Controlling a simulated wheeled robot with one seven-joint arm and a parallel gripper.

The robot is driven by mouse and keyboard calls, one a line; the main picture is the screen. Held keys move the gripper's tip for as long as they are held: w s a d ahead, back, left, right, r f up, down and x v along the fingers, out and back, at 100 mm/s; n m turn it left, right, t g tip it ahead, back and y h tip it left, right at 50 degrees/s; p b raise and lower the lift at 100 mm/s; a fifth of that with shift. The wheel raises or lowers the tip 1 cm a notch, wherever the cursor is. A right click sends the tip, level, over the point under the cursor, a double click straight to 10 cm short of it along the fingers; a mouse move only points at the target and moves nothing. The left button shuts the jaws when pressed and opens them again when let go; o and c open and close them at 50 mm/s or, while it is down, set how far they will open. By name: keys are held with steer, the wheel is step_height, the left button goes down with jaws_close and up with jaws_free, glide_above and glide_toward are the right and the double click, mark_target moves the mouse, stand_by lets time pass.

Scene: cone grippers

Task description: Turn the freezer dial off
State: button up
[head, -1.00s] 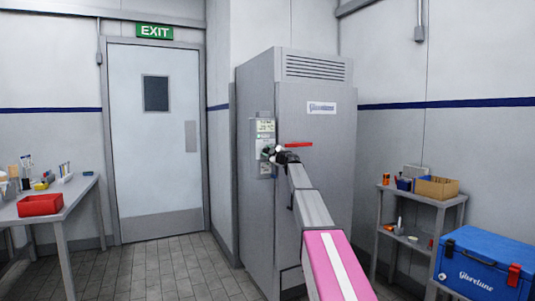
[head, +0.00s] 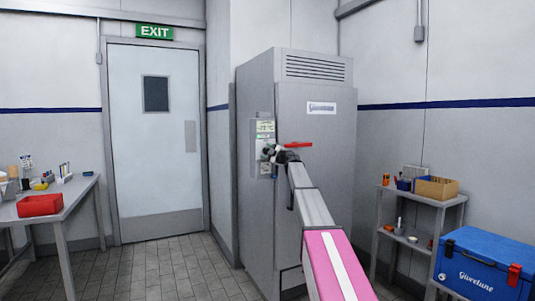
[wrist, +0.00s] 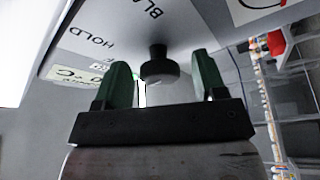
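The freezer (head: 315,190) is a tall grey cabinet with a control panel (head: 264,128) on its left side. In the wrist view a black round dial (wrist: 159,66) sticks out from the pale panel face (wrist: 115,30), which bears the words "HOLD" and a partly cut "BLA". My gripper (wrist: 160,60) is open, its green fingers on either side of the dial with a gap on each side. I cannot tell how deep the dial sits between them. In the head view my gripper (head: 268,152) is at the panel and hides the dial.
A red handle (head: 298,145) on the freezer front is close to my wrist. A table with a red bin (head: 40,205) stands at the left. A shelf (head: 408,240) and a blue cooler (head: 485,265) stand at the right. The floor before the door (head: 160,140) is clear.

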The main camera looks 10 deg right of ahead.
steer(key=shift+s, duration=0.1)
steer(key=v, duration=1)
steer(key=shift+s+d, duration=0.2)
steer(key=shift+d, duration=0.05)
steer(key=shift+f, duration=0.15)
